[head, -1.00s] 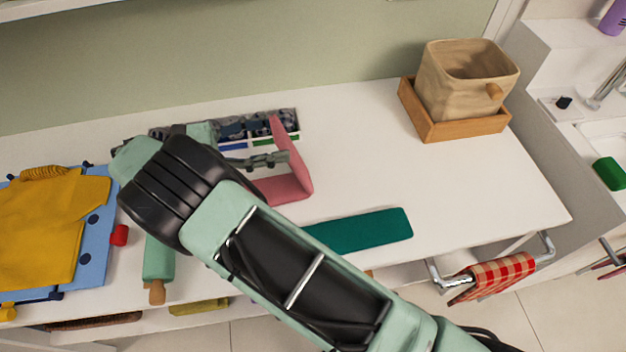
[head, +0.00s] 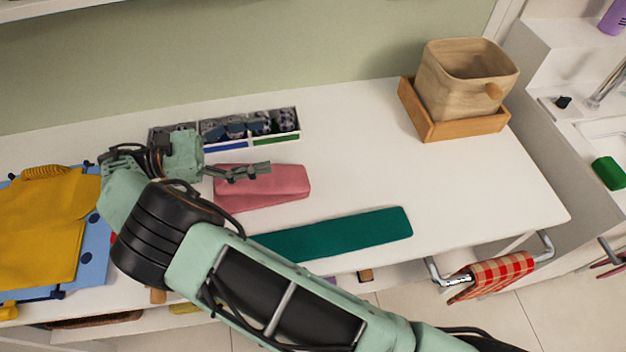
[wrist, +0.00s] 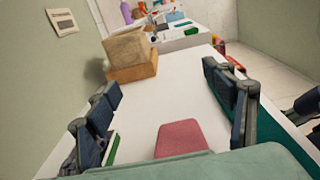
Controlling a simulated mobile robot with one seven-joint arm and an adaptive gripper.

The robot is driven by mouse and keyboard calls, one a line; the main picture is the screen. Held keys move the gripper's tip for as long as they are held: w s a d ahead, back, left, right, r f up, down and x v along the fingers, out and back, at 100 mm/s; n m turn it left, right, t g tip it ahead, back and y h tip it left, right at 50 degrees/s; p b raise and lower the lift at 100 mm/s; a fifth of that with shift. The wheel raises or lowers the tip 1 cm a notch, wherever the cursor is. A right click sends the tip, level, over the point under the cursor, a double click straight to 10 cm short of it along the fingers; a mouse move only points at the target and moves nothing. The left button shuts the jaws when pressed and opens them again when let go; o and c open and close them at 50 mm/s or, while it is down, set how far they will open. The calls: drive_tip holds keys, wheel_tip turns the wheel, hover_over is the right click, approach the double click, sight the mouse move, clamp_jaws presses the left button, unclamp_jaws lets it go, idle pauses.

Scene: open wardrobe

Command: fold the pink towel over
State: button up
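The pink towel (head: 275,187) lies on the white tabletop as a compact, doubled-over strip with a rounded right end. Its far part also shows low in the wrist view (wrist: 181,137), between the fingers. My gripper (head: 262,169) is over the towel's back left part in the head view and covers some of its edge. The wrist view shows its two fingers spread wide with nothing between the tips (wrist: 165,85). I cannot tell whether the fingers touch the towel.
A compartment box (head: 298,122) with dark rolled items stands behind the towel. A folded green cloth (head: 345,235) lies in front. Yellow (head: 40,235) and blue garments lie at left. A beige basket (head: 462,85) sits in a wooden tray (head: 440,128) at back right. The table's right part is clear.

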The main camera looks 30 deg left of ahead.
drive_tip(key=shift+r, duration=0.1)
idle(0.4)
wheel_tip(320, 180, up, 9)
drive_tip(key=p, duration=0.6)
idle(1.6)
